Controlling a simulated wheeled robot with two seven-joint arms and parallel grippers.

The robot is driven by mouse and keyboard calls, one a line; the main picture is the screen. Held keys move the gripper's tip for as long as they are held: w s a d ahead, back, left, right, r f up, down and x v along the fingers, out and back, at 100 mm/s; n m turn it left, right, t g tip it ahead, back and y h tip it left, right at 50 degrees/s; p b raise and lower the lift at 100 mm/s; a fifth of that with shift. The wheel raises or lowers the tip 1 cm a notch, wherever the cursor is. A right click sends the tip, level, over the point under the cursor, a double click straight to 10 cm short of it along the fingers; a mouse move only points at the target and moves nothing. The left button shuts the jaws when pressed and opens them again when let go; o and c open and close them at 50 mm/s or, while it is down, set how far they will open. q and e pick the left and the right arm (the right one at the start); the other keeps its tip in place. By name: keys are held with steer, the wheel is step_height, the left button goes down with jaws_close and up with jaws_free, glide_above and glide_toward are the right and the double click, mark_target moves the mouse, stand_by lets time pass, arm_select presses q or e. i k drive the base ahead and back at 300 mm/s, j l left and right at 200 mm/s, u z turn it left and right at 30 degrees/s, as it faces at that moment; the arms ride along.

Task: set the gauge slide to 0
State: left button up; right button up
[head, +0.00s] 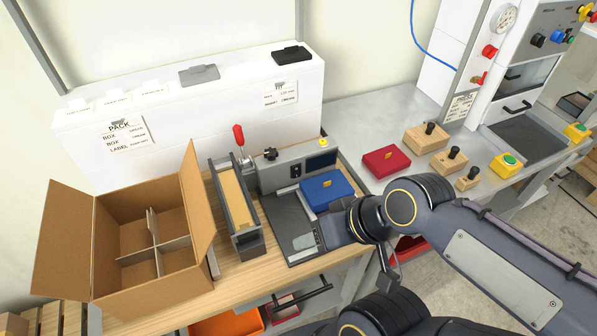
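The grey bench device (298,168) stands on the wooden worktop, with a black knob, a small dark display and a flat dark bed (287,218) in front. A small grey plate (303,242) on this bed may be the gauge slide; its scale and setting are too small to read. A blue box (325,190) with a yellow tab sits on the device. My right gripper (326,234) is low at the bed's right side, close to the grey plate. My wrist hides its fingers, so contact and opening are unclear. My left gripper is not in view.
An open divided carton (150,235) stands at the left. A grey channel fixture (236,210) with a red-handled clamp (239,136) stands between carton and device. A red box (386,161) and wooden knob blocks (426,137) lie on the grey bench at right.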

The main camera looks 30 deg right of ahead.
mark_target(312, 215)
steer(key=z, duration=1.25)
steer(key=k, duration=0.05)
